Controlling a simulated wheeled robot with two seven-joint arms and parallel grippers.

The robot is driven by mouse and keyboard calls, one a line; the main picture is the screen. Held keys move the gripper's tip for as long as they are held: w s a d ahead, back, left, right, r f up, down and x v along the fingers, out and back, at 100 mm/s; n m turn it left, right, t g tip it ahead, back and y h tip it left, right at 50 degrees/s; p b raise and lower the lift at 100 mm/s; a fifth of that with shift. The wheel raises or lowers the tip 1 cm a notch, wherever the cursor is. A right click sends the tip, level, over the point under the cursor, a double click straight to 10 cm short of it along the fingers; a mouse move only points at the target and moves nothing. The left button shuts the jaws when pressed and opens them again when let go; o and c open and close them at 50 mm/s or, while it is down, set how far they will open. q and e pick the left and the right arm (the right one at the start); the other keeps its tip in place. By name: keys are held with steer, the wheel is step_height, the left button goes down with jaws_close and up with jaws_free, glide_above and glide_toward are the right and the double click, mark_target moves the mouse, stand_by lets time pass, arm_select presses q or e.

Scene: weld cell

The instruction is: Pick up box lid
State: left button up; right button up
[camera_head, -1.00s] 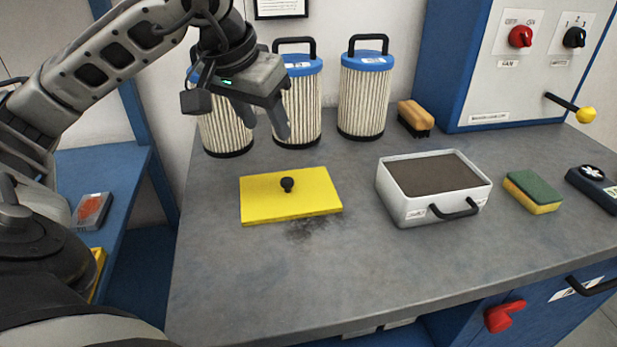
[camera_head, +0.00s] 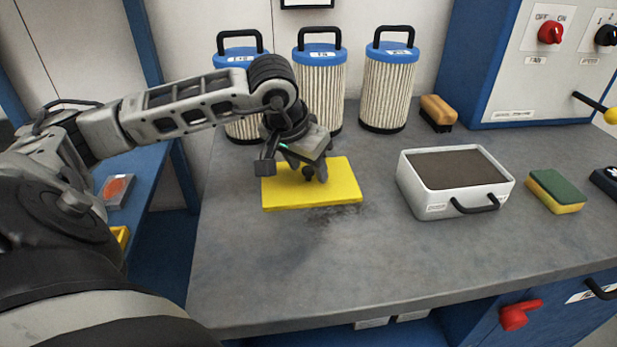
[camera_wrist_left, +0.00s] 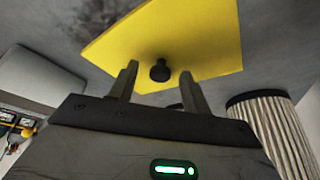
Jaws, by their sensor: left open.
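The box lid is a flat yellow plate (camera_head: 335,187) with a small black knob (camera_head: 308,173), lying on the grey bench. My left gripper (camera_head: 308,170) is over the lid, pointing down at the knob. In the left wrist view the yellow lid (camera_wrist_left: 185,40) fills the upper middle, and its black knob (camera_wrist_left: 160,71) shows between the two fingertips of my left gripper (camera_wrist_left: 158,85). The fingers are apart and open, with a gap on both sides of the knob. My right gripper is not seen.
A white open box (camera_head: 455,183) with dark contents and a black handle stands right of the lid. Several blue-capped filters (camera_head: 388,80) stand behind. A brush (camera_head: 437,113) and a green-yellow sponge (camera_head: 555,191) lie further right. The bench front is clear.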

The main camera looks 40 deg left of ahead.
arm_select(q)
steer(key=shift+f, duration=0.1)
jaws_close()
